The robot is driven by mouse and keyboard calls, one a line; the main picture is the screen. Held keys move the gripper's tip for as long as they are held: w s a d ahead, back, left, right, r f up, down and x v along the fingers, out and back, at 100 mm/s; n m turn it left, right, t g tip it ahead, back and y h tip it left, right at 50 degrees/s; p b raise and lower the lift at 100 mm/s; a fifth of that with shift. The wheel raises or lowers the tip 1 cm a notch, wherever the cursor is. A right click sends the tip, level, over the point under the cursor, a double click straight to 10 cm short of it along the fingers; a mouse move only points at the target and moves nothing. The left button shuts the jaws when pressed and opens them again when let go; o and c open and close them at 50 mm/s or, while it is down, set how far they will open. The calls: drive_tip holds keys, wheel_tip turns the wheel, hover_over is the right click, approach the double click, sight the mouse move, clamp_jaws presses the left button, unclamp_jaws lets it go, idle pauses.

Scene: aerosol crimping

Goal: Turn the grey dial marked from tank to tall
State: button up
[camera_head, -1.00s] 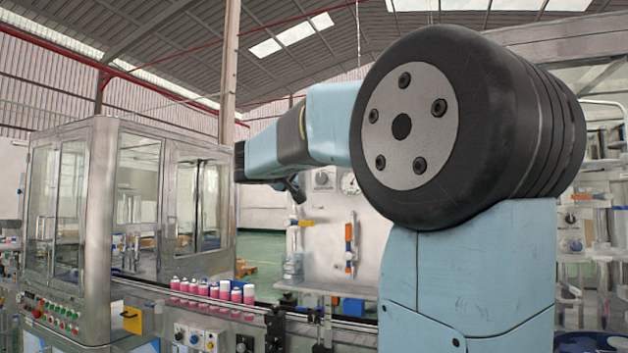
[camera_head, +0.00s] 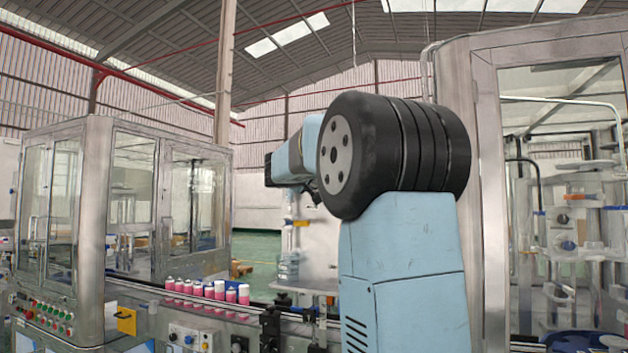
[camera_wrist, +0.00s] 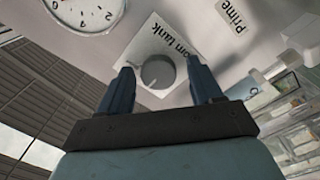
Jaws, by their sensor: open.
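The grey dial (camera_wrist: 158,73) sits on a white plate (camera_wrist: 172,40) on a pale panel in the wrist view. The plate's lettering appears upside down and partly reads "om tank". My gripper (camera_wrist: 157,80) is open, with its two dark fingers apart on either side of the dial as seen from the wrist. I cannot tell whether either finger touches the dial. In the head view my gripper (camera_head: 312,196) is small and mostly hidden by my own arm, and the dial is hidden there.
A round gauge (camera_wrist: 88,12) and a "Prime" label (camera_wrist: 232,14) are on the same panel. In the head view, a glass-windowed machine (camera_head: 100,215) stands left, a conveyor with several pink cans (camera_head: 205,291) runs in front, and a framed machine (camera_head: 480,190) stands right.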

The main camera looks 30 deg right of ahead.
drive_tip(key=c, duration=1.1)
drive_tip(key=shift+o, duration=0.2)
drive_tip(key=shift+f, duration=0.1)
drive_tip(key=shift+n, duration=0.3)
drive_tip(key=shift+w+f+n, duration=0.1)
drive_tip(key=shift+n, duration=1.95)
drive_tip(key=shift+f+n, duration=0.1)
drive_tip(key=shift+n, duration=2.25)
drive_tip(key=o, duration=0.9)
drive_tip(key=shift+o, duration=0.8)
drive_tip(key=shift+r, duration=0.15)
